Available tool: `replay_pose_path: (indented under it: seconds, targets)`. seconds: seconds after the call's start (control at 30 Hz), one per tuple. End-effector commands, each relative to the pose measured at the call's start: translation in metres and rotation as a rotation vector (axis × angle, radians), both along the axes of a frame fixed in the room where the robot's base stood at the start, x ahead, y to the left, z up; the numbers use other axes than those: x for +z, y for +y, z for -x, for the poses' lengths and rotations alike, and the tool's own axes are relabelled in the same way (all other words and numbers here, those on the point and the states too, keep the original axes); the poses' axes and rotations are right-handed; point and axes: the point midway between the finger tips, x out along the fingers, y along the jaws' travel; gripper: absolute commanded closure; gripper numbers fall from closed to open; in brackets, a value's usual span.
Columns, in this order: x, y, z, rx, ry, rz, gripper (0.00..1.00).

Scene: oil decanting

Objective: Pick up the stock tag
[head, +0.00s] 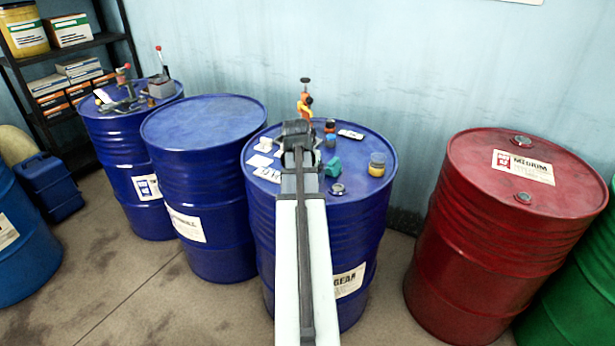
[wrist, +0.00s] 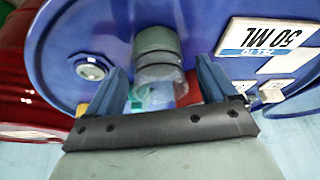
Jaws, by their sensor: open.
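Several small white cards lie on top of the blue drum (head: 362,218) in front of me. One is a printed card (head: 268,174), which shows in the wrist view as a white card reading "50 ML" (wrist: 270,36). A blank-looking white card (head: 260,161) lies just behind it. Another pale tag with dark marking (head: 350,134) lies at the back right of the drum top. I cannot tell for sure which is the stock tag. My gripper (head: 298,128) is over the drum top; in the wrist view its fingers (wrist: 161,72) are apart, with no tag between them.
A grey-green cylinder (wrist: 160,42) shows at the fingers. A teal piece (head: 333,167), a yellow-grey jar (head: 377,164), a metal bung (head: 337,188) and an orange-black tool (head: 305,100) share the drum top. A red drum (head: 480,250) stands right; another blue drum (head: 205,120) stands left.

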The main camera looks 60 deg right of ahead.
Motion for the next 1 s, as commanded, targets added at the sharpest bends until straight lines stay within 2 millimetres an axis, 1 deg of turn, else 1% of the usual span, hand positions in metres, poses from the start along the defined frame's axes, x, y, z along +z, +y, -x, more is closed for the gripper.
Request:
replay_pose_path:
  seconds: [0.2,0.6,0.8,1.0]
  targets:
    - [0.030,0.012,0.002,0.000,-0.001,0.002,0.14]
    - [0.079,0.032,0.006,0.000,0.000,0.001,0.14]
    - [0.093,0.038,0.008,0.000,0.000,0.000,0.14]
    - [0.098,0.040,0.008,0.000,0.000,0.000,0.14]
